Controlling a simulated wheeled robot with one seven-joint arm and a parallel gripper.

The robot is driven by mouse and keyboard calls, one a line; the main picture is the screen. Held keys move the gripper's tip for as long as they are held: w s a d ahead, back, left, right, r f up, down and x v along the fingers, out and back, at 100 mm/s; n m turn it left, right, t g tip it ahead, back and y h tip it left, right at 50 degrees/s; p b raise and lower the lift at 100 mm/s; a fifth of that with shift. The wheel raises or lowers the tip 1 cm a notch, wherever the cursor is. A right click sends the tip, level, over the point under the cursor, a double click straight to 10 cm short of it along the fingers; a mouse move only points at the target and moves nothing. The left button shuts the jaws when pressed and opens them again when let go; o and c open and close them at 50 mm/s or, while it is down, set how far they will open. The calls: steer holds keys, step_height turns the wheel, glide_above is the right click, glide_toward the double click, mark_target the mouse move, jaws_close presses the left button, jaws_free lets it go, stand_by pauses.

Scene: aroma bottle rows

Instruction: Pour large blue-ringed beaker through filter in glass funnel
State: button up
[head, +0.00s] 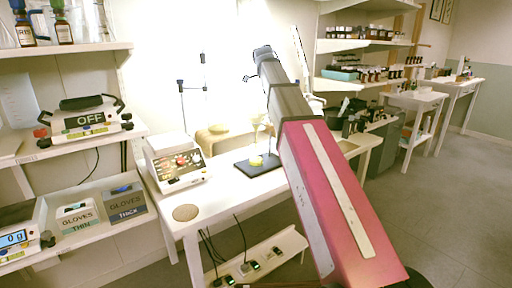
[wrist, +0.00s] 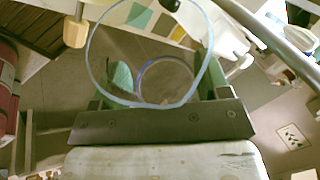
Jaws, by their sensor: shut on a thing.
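The large beaker (wrist: 168,78) is clear glass with a blue ring. In the wrist view I look down through its wide pale rim, and its bottom shows inside a blue circle. My gripper (wrist: 158,88) is shut on the beaker, with greenish fingers at its sides. I cannot make out how much liquid is in it. In the head view a glass funnel (head: 257,122), faint against the bright wall, stands above a dark stand base (head: 260,165) on the white table. A yellow thing (head: 256,160) sits below it. I cannot make out a filter. My arm hides much of the area to the right.
The white table (head: 225,190) also holds a control box (head: 178,165), a round cork mat (head: 185,212) and a thin rod stand (head: 205,95). Shelves at left carry glove boxes (head: 78,216) and a device marked OFF (head: 85,121). Bottles fill the back shelves (head: 360,75). Floor at right is clear.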

steer(key=shift+s+d+f+y, duration=0.1)
steer(key=shift+d+f+y, duration=0.4)
steer(key=shift+y, duration=0.4)
steer(key=y, duration=0.1)
steer(key=d+f+m+y, duration=0.1)
steer(key=y, duration=0.1)
steer(key=shift+d+f+y, duration=0.15)
steer(key=shift+f+y, duration=0.15)
steer(key=shift+t, duration=0.3)
steer(key=shift+s+d+f+y, duration=0.15)
steer(key=shift+d+f+y, duration=0.25)
steer(key=shift+f+y, duration=0.3)
steer(key=f+y, duration=0.1)
steer(key=d+f+y, duration=0.1)
steer(key=m+y, duration=0.1)
steer(key=y, duration=0.1)
steer(key=shift+d+f+t, duration=0.25)
steer(key=shift+f+t, duration=0.15)
